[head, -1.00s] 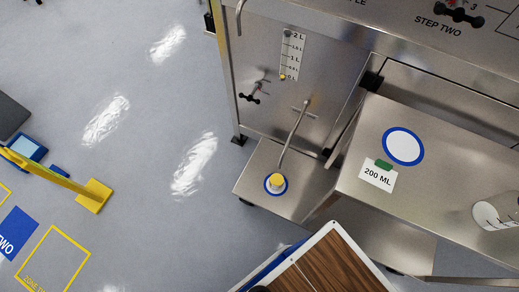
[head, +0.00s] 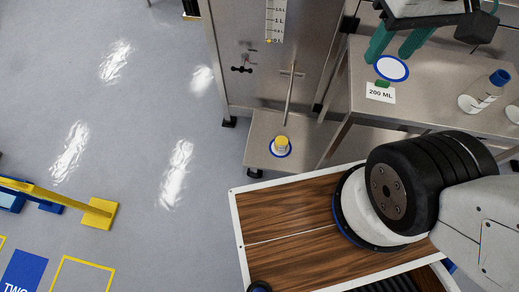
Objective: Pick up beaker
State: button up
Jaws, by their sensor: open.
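My gripper (head: 389,51) is at the top right, pointing down, with two green fingers apart and nothing visible between them. Its fingertips appear near a blue-ringed white circle (head: 392,68) on the steel table. A clear container with dark markings and a blue top (head: 482,96) lies or leans on the table right of my gripper, apart from it. It may be the beaker. A small yellow-topped vessel (head: 281,143) sits on a blue-ringed spot on the low steel shelf, below a thin pipe. I cannot tell for certain which is the beaker.
A "200 ML" label (head: 380,92) lies in front of the ringed circle on the steel table (head: 430,105). Another pale object (head: 513,113) is cut off at the right edge. The steel cabinet (head: 240,85) stands behind. Open floor (head: 120,130) lies to the left.

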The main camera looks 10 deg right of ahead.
aim_at(281, 139)
jog(key=z, duration=2.15)
jog(key=k, duration=1.5)
jog(key=u, duration=0.9)
jog(key=i, duration=0.5)
